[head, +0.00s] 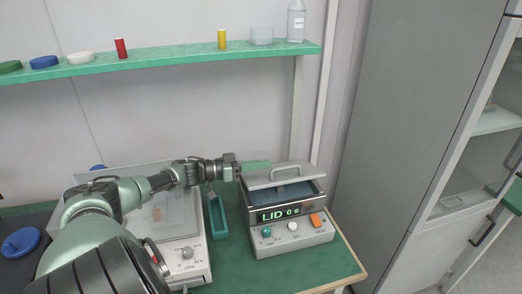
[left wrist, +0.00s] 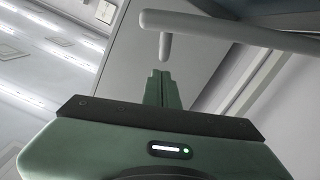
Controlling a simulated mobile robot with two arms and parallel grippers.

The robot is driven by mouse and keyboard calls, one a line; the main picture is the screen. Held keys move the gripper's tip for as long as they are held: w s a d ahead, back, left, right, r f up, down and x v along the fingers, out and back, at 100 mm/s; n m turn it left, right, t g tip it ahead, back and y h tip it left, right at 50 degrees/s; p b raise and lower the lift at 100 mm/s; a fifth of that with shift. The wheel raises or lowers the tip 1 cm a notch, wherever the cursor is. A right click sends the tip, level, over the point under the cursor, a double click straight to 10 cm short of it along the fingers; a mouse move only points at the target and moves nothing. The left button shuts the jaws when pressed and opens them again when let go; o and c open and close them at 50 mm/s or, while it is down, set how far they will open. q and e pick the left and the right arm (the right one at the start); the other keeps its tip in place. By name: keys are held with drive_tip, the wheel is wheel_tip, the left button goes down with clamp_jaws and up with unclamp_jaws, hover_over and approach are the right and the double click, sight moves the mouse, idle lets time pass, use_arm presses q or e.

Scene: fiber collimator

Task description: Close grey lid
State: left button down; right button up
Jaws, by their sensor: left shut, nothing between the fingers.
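The grey lid (head: 307,176) with its bar handle (head: 287,169) is raised at the back of a grey device (head: 292,241). Its bluish inside shows below the lid, and the front display reads "LID" with smaller characters. My left gripper (head: 270,164) is shut and empty, with its green fingers at the lid's upper left edge, by the handle. In the left wrist view the shut fingertips (left wrist: 160,76) point toward the pale handle (left wrist: 230,29). I cannot tell whether they touch the lid. My right gripper is not in view.
A teal tray (head: 218,216) lies left of the device, beside another white instrument (head: 187,268) with a knob. A green shelf (head: 160,63) with caps, vials and a bottle runs above. A tall grey cabinet (head: 410,110) stands to the right.

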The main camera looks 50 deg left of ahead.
use_arm(q)
drive_tip(key=shift+f, duration=0.1)
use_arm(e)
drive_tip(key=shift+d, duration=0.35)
use_arm(q)
wheel_tip(320, 180, up, 20)
drive_tip(key=p, duration=0.8)
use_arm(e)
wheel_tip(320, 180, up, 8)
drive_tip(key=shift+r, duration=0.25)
